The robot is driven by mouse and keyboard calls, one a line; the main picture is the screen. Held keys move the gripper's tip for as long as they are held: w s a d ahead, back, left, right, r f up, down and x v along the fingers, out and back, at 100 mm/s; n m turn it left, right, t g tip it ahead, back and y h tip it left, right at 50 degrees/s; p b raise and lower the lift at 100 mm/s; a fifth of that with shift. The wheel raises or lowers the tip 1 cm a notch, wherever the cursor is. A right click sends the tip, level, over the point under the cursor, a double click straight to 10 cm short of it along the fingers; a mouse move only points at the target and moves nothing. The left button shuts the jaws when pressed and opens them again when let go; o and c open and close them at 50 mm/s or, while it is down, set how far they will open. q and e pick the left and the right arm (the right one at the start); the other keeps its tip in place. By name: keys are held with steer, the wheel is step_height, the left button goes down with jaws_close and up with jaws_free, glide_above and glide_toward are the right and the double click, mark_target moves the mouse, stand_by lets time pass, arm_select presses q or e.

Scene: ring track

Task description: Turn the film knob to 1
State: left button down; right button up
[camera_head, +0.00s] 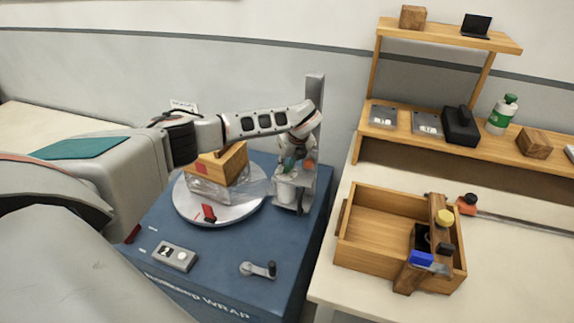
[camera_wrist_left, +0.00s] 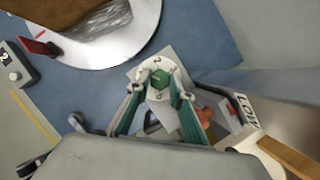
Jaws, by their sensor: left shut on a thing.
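The film knob (camera_wrist_left: 158,68) is a pale round dial with dark marks and a green centre, on top of the film carriage by the upright mast (camera_head: 314,95). The marks are too small to read surely. My left gripper (camera_wrist_left: 159,92) has its two green-sided fingers on opposite sides of the knob and is shut on it. In the head view my left gripper (camera_head: 290,164) is at the carriage, right of the turntable, and the knob is mostly hidden there. My right gripper is not in view.
A wrapped box (camera_head: 220,175) stands on the round turntable (camera_head: 235,212) beside my arm. A small grey control box (camera_head: 174,257) and a crank (camera_head: 260,269) are on the blue base (camera_head: 222,257). A wooden crate (camera_head: 377,252) stands on the bench at right. A LOW label (camera_wrist_left: 243,108) is close to the gripper.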

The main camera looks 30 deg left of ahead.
arm_select(q)
steer(key=shift+s+d+f, duration=0.1)
stand_by(0.3)
steer(key=c, duration=1.8)
jaws_free()
steer(key=v, duration=1.2)
